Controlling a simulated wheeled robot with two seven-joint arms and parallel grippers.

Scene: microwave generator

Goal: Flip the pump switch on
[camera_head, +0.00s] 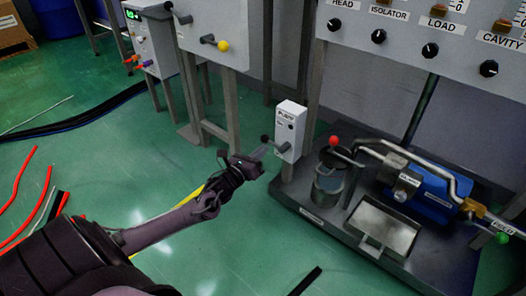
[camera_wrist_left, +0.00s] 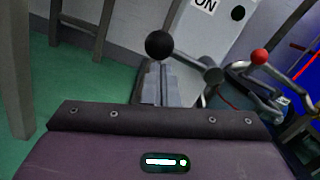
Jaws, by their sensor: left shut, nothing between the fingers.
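The pump switch box (camera_head: 291,132) is a white upright box on a post, with a small label on its front. Its grey lever ends in a black ball knob (camera_head: 265,138), which points out to the left. In the left wrist view the black knob (camera_wrist_left: 159,44) stands just beyond the fingertips, and the lever shaft (camera_wrist_left: 190,62) runs right to a round grey hub. Part of an "ON" label (camera_wrist_left: 205,4) shows on the box above. My left gripper (camera_head: 262,153) is shut and empty, just below the knob; I cannot tell whether it touches the lever.
Right of the switch stands a dark pump skid (camera_head: 335,226) with a blue pump (camera_head: 428,192), a glass vessel, a red-knobbed lever and a tray. A control panel with several black knobs hangs above. Red and black hoses lie on the green floor at left.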

